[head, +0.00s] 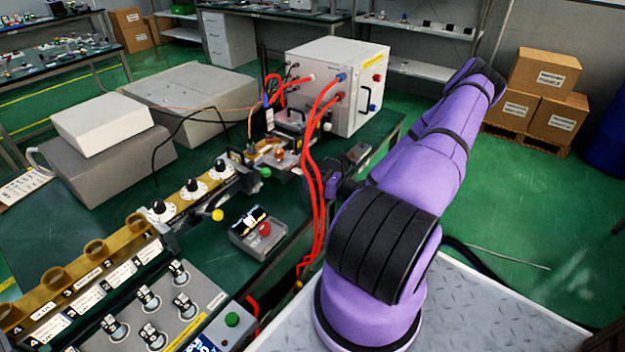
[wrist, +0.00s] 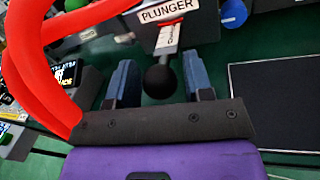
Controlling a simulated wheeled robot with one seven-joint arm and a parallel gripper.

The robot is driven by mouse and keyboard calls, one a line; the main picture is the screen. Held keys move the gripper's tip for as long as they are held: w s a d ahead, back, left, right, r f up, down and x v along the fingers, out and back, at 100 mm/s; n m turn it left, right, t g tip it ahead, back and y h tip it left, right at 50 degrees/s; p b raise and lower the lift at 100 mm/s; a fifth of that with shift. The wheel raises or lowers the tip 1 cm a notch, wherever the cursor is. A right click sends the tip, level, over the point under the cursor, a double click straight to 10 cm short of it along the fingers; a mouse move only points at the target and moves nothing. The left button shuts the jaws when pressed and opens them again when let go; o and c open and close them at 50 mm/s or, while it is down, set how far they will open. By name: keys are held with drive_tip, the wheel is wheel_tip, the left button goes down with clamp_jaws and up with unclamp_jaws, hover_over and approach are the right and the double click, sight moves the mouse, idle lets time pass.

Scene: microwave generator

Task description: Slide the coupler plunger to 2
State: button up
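In the wrist view, the coupler plunger shows as a pale rod (wrist: 170,38) with markings, under a label reading PLUNGER (wrist: 166,10). The rod ends in a round black knob (wrist: 160,82). My gripper (wrist: 158,75) is open, with one blue-grey finger on each side of the knob. The scale's numbers are too small to read. In the head view, my gripper (head: 337,188) is beside the bench equipment, and the plunger knob cannot be made out there.
Thick red hoses (wrist: 40,60) curve close to the gripper's left side. They also hang from the white cabinet (head: 335,75) in the head view. A blue knob (wrist: 233,12) is above right of the plunger. A dark flat panel (wrist: 278,105) lies at right.

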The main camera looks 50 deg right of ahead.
clamp_jaws()
drive_tip(key=shift+w, duration=0.5)
drive_tip(key=shift+o, duration=1.6)
unclamp_jaws()
drive_tip(key=v, duration=1.1)
drive_tip(key=shift+w+a+r, duration=0.1)
